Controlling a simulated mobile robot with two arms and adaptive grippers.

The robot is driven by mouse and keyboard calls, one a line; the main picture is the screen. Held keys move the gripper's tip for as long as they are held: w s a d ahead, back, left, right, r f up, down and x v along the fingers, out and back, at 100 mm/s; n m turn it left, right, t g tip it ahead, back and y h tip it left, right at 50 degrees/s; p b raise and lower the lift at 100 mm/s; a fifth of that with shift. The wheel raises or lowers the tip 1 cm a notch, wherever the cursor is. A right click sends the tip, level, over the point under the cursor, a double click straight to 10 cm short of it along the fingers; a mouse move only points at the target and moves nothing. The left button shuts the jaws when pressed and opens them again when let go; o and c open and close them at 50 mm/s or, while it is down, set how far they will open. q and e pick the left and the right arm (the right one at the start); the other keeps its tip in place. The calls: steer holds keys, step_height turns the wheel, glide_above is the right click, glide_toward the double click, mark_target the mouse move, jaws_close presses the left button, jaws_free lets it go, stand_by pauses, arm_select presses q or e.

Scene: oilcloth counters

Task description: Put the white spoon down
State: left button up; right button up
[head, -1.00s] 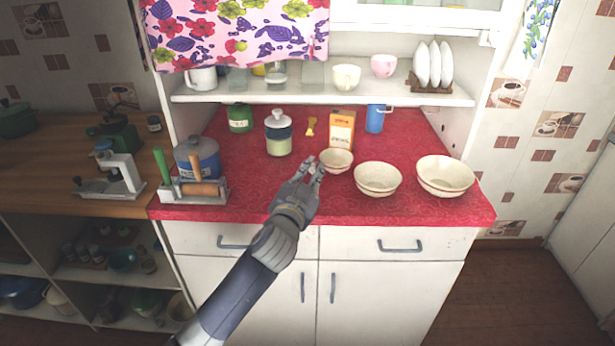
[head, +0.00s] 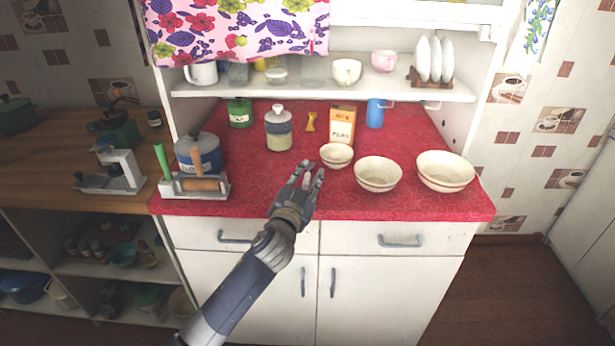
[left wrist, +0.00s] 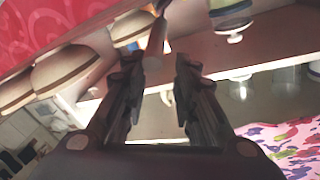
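My left gripper (head: 309,172) is over the front of the red counter, just left of the small cream bowl (head: 336,155). Its two fingers stand apart, and the gap between them also shows in the left wrist view (left wrist: 157,68). A small pale thing, probably the white spoon (head: 306,181), shows between the fingers in the head view. I cannot tell whether it touches the counter. I cannot make the spoon out clearly in the left wrist view. My right gripper is in neither view.
A middle bowl (head: 378,174) and a large bowl (head: 445,171) stand to the right. A jar (head: 278,130), a carton (head: 342,124) and a blue mug (head: 375,113) stand behind. A utensil holder (head: 194,187) is at the left. Bare red counter (head: 252,185) lies between it and the gripper.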

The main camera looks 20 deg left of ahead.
arm_select(q)
steer(key=shift+r, duration=0.1)
steer(key=shift+r, duration=0.15)
steer(key=s+b, duration=0.1)
steer(key=s, duration=1.1)
steer(key=shift+d, duration=0.15)
